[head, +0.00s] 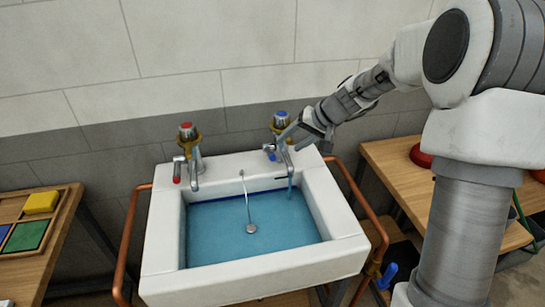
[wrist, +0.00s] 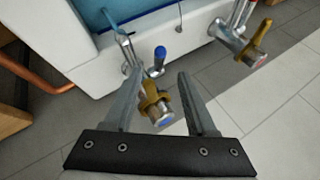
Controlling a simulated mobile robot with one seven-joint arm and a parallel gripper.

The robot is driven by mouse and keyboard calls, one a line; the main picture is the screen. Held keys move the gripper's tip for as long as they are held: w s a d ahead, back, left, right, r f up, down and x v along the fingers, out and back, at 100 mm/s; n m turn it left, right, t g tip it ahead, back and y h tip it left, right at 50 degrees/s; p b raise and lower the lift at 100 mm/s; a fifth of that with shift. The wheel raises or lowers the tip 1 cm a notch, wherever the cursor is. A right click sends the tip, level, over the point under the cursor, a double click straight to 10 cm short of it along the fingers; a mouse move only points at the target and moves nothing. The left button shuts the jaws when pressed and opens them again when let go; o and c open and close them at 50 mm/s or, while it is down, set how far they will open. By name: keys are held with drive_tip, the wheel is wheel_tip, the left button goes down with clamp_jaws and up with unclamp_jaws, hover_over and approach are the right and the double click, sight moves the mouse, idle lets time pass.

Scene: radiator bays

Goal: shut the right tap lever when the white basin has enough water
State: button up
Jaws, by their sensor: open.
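The white basin (head: 160,245) holds blue water (head: 225,230). A short dark mark (head: 281,177) is on its back inner wall, a little above the water's edge. The right tap (head: 281,122) has a blue cap and yellow collar, and a thin blue stream (head: 290,182) falls from its spout. Its blue-tipped lever (head: 269,152) shows beside the spout, and also in the wrist view (wrist: 160,53). My gripper (head: 305,133) is open at the right tap. In the wrist view the tap body lies between my fingers (wrist: 156,78), with the lever tip beyond them; contact is unclear.
The left tap (head: 187,150) has a red cap and red lever tip. A plug on a chain (head: 251,228) lies in the basin. Copper rails (head: 130,235) flank the basin. Wooden tables stand left (head: 50,245) and right (head: 395,170).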

sight(272, 156)
drive_tip(key=x, duration=1.1)
clamp_jaws()
idle(1.1)
